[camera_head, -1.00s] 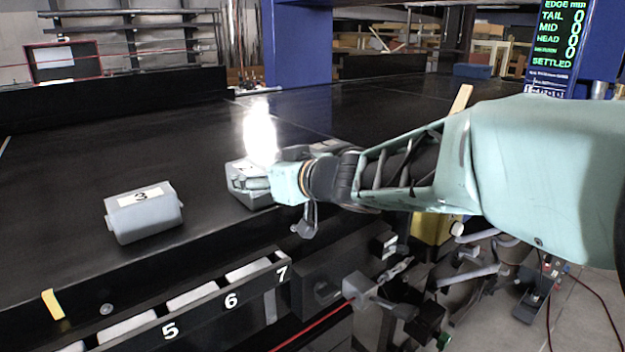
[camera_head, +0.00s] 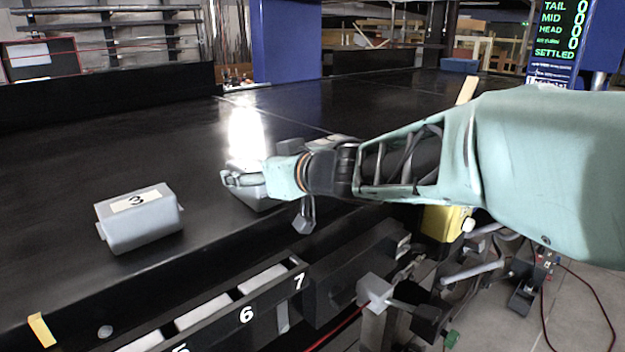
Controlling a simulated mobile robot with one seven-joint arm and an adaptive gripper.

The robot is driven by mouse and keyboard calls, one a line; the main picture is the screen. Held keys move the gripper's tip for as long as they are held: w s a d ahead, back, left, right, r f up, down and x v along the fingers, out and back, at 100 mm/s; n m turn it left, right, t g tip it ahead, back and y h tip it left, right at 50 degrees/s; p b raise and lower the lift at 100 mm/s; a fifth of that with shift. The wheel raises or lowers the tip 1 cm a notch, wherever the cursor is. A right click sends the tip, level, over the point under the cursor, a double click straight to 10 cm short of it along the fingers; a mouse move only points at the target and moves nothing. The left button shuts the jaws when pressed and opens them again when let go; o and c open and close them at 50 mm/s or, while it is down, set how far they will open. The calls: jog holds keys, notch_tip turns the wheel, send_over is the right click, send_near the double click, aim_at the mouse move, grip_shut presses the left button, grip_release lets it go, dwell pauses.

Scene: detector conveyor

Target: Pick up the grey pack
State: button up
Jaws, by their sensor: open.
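A grey pack labelled 3 (camera_head: 138,222) lies on the black conveyor at the left, clear of my arm. A second grey pack (camera_head: 256,202) lies farther right, partly hidden under my gripper and wrist. My gripper (camera_head: 229,180) is open, its fingers pointing left over the top of this second pack. I cannot tell whether they touch it. Part of another light grey item (camera_head: 325,143) shows behind my wrist, mostly hidden.
The conveyor (camera_head: 60,170) is clear around the labelled pack. A numbered rack (camera_head: 220,322) runs along its front edge. A blue item (camera_head: 459,65) lies far back. A blue post (camera_head: 287,45) and a display (camera_head: 562,30) stand behind.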

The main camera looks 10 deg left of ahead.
jog(key=shift+c, duration=0.3)
jog(key=c, duration=1.5)
jog(key=shift+r, duration=0.15)
jog(key=shift+c, duration=1)
